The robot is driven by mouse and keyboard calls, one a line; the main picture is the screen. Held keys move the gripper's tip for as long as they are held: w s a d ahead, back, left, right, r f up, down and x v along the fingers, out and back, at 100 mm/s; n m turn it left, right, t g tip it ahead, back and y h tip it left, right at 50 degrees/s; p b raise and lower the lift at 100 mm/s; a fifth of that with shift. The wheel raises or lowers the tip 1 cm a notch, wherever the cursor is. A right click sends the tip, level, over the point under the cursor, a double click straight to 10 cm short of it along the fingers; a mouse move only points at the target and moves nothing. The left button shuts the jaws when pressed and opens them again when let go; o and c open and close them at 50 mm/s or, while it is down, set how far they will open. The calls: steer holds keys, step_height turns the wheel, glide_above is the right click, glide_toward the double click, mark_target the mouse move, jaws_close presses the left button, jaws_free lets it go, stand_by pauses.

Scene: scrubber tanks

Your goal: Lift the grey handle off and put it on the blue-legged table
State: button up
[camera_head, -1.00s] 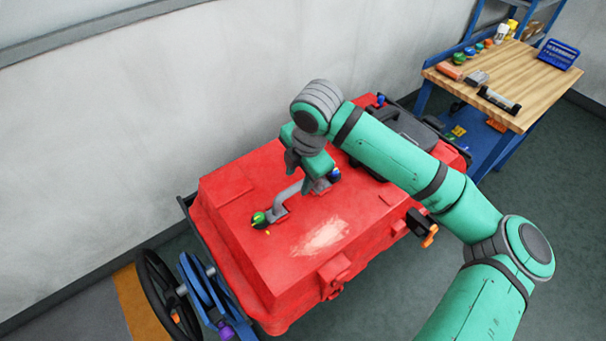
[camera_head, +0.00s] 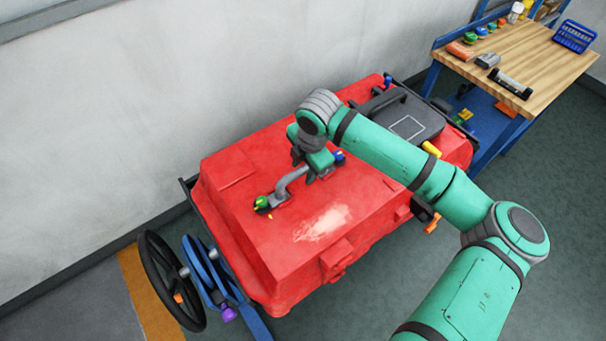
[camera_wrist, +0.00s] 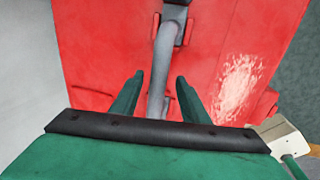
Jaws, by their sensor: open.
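The grey handle (camera_head: 289,180) sits on top of the red tank (camera_head: 240,220), with a green knob (camera_head: 261,203) at its near-left end and a blue knob (camera_head: 339,156) at its far-right end. My gripper (camera_head: 311,173) is over the handle's right part, fingers pointing down. In the wrist view the grey handle (camera_wrist: 163,70) runs between the two open green fingers (camera_wrist: 158,98), with a gap on each side. The far-right part of the handle is hidden behind my gripper. The blue-legged table (camera_head: 525,66) with a wooden top stands at the upper right.
The tabletop holds a level-like black tool (camera_head: 511,83), a grey block (camera_head: 488,61), a blue basket (camera_head: 575,36) and several small items; bare wood lies between. A black lid (camera_head: 405,118) is on the tank. A black wheel (camera_head: 172,280) stands at lower left.

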steer(key=shift+w+a+f, duration=0.15)
steer(key=shift+w+f, duration=0.05)
steer(key=shift+f, duration=0.6)
steer(key=shift+c, duration=0.2)
jaws_close()
steer(key=shift+r, duration=0.1)
